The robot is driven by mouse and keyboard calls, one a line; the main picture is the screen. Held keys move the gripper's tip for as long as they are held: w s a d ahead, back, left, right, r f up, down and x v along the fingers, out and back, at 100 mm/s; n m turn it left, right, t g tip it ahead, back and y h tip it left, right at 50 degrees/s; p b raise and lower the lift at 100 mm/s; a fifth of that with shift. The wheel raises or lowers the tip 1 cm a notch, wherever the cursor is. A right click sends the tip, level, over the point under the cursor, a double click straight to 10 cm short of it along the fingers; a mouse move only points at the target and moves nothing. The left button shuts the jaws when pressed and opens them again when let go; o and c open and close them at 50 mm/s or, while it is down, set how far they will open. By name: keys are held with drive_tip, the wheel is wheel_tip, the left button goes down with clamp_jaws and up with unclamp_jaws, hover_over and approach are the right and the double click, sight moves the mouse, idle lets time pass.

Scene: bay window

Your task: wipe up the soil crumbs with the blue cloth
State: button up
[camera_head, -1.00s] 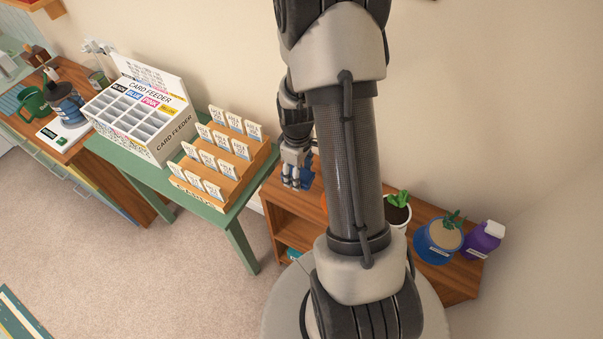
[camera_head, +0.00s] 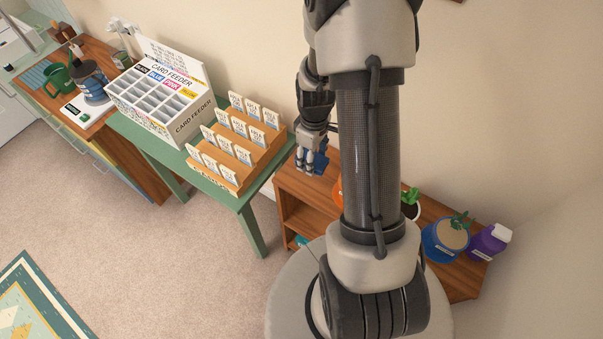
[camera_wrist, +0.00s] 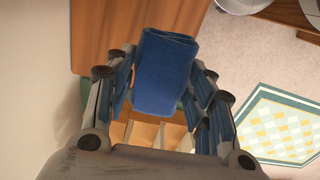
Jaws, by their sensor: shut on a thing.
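My gripper (camera_head: 308,158) is shut on the blue cloth (camera_wrist: 164,72), a folded pad between its fingers in the wrist view. The cloth (camera_head: 318,160) also shows in part in the head view, beside the fingers, over the left end of the wooden shelf unit (camera_head: 294,186). I cannot tell whether the cloth touches the shelf top. I can make out no soil crumbs; my arm hides part of the shelf top.
A blue pot (camera_head: 444,241), a purple bottle (camera_head: 488,242) and a small potted plant (camera_head: 411,204) stand on the shelf's right. An orange item (camera_head: 337,193) is partly behind my arm. A green table (camera_head: 245,212) with a card rack (camera_head: 236,150) stands left.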

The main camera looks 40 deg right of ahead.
drive_tip(key=shift+r+p, duration=3.3)
drive_tip(key=shift+r, duration=1.45)
drive_tip(key=shift+a+f, duration=0.1)
